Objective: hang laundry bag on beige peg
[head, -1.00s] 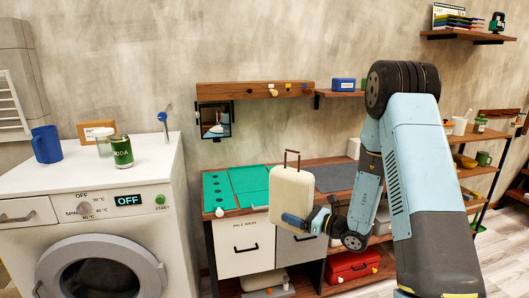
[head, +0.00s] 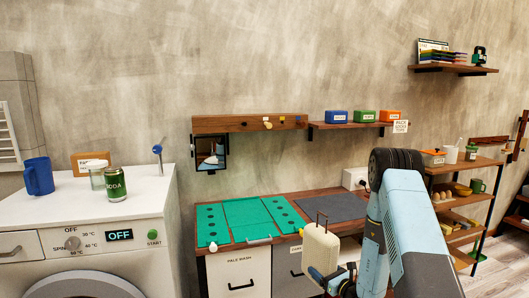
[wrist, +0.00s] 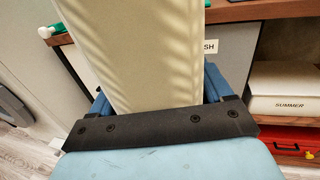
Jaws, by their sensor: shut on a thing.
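The laundry bag (head: 320,245) is cream, boxy, with a thin brown loop handle on top. It is upright in front of the counter's front edge, well below the peg rail. My gripper (head: 318,273) is shut on the lower part of the bag. In the wrist view the bag (wrist: 135,50) stands between the blue fingers of my gripper (wrist: 156,93); its top is out of frame. The beige peg (head: 267,124) sticks out from the wooden rail (head: 225,124) on the wall, up and left of the bag. It looks empty.
A counter with green mats (head: 250,215) and a dark mat (head: 330,207) lies under the rail. A dark-framed mirror (head: 211,152) hangs below the rail's left end. A shelf (head: 350,125) with boxes adjoins right. A washing machine (head: 90,215) stands left.

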